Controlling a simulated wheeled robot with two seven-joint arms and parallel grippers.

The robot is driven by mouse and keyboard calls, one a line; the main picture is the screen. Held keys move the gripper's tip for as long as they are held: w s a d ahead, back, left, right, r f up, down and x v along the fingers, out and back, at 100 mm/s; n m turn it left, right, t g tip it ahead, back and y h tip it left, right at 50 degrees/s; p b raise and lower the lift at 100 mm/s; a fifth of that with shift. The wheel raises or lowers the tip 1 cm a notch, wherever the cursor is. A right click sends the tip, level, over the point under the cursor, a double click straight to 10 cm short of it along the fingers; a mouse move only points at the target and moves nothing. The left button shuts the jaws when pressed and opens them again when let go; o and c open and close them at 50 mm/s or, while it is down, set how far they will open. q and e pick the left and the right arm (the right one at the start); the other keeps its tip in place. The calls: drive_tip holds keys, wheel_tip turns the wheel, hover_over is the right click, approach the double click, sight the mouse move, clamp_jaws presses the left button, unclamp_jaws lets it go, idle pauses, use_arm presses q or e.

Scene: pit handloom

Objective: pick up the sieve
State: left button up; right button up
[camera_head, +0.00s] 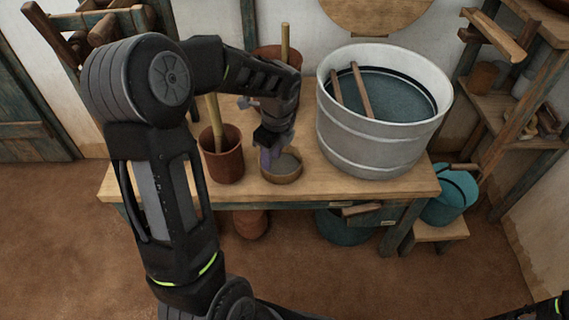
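The sieve looks to be the small round piece with a tan rim and grey inside (284,179) on the wooden bench, between a brown pot and a large metal tub. My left gripper (268,158) points down at its back left rim. The fingers overlap the rim in the picture; whether they touch or grip it is too small to tell. The arm hides part of the area behind. My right gripper is not in view; only dark parts of mine show at the bottom right.
The bench (418,182) carries the metal tub (372,150) with two sticks across it, close right of the sieve. The brown pot (222,166) with an upright stick stands close left. Another pot (268,54) stands behind. A blue bucket (449,197) sits right of the bench.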

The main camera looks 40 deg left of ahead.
sight(270, 173)
use_arm(q)
drive_tip(key=shift+a+f+b, duration=0.15)
drive_tip(key=shift+f+b, duration=0.25)
drive_tip(key=shift+f, duration=0.9)
drive_tip(key=f, duration=0.1)
drive_tip(key=f+b, duration=0.1)
drive_tip(key=f, duration=0.1)
drive_tip(key=f+b, duration=0.1)
drive_tip(key=f, duration=0.1)
drive_tip(key=shift+a+f, duration=0.1)
drive_tip(key=shift+a, duration=0.2)
drive_tip(key=shift+w, duration=0.1)
clamp_jaws()
idle(0.9)
